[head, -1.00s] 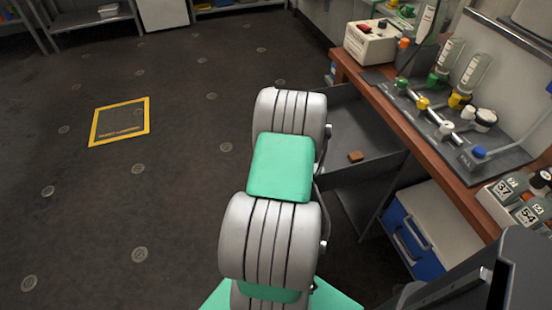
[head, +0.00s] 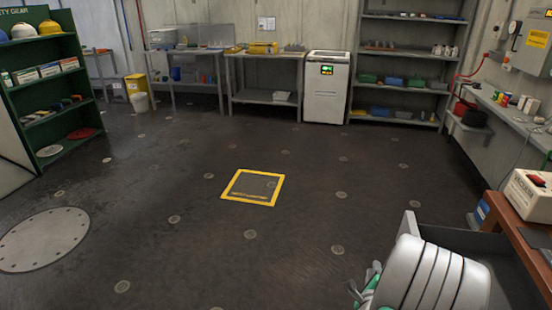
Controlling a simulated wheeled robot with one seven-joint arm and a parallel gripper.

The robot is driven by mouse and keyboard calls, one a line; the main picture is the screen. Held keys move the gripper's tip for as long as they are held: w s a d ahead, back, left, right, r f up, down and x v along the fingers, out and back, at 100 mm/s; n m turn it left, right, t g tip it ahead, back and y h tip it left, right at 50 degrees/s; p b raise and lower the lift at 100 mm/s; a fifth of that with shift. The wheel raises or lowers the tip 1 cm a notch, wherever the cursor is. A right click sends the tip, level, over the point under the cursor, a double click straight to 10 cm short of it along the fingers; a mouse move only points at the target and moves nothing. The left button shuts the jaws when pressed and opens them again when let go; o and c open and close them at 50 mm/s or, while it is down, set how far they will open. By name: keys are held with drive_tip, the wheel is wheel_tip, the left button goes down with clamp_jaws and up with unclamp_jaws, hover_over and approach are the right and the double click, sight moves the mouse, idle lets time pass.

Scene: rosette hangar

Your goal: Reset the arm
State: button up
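My arm shows at the lower right of the head view as a pale grey ribbed link, with small green and grey parts beside it at the bottom edge. My gripper cannot be made out in this view, so what it holds is hidden. The arm link stands in front of an open grey drawer (head: 466,241) at the wooden bench (head: 524,230).
A beige box with a red switch (head: 528,196) stands on the bench. A yellow floor square (head: 252,173) lies on open dark floor. A green shelf (head: 45,85) stands left. Tables, a white cabinet (head: 326,88) and grey shelving (head: 400,65) line the back.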

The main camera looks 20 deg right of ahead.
drive_tip(key=w+a+r+n+y+p, duration=0.1)
drive_tip(key=w+a+r+n+y, duration=0.2)
drive_tip(key=a+n, duration=0.25)
drive_tip(key=w+a+r+n+g+y+p, duration=0.1)
drive_tip(key=w+a+r+n+y+p, duration=0.1)
drive_tip(key=w+a+r+n, duration=0.4)
drive_tip(key=w+a+r+n+y+p, duration=0.1)
drive_tip(key=a+n+y, duration=0.2)
drive_tip(key=a+n, duration=0.3)
drive_tip(key=s+a+r+n+g+y+p, duration=0.1)
drive_tip(key=s+a+r+n+g, duration=0.2)
drive_tip(key=s+a+r+n, duration=0.2)
drive_tip(key=s+a+r+n+g+p, duration=0.2)
drive_tip(key=s+a+r+n, duration=0.4)
drive_tip(key=a, duration=0.5)
drive_tip(key=shift+s+n+g+y, duration=0.4)
drive_tip(key=shift+s+n+g, duration=0.3)
drive_tip(key=shift+s+n, duration=0.3)
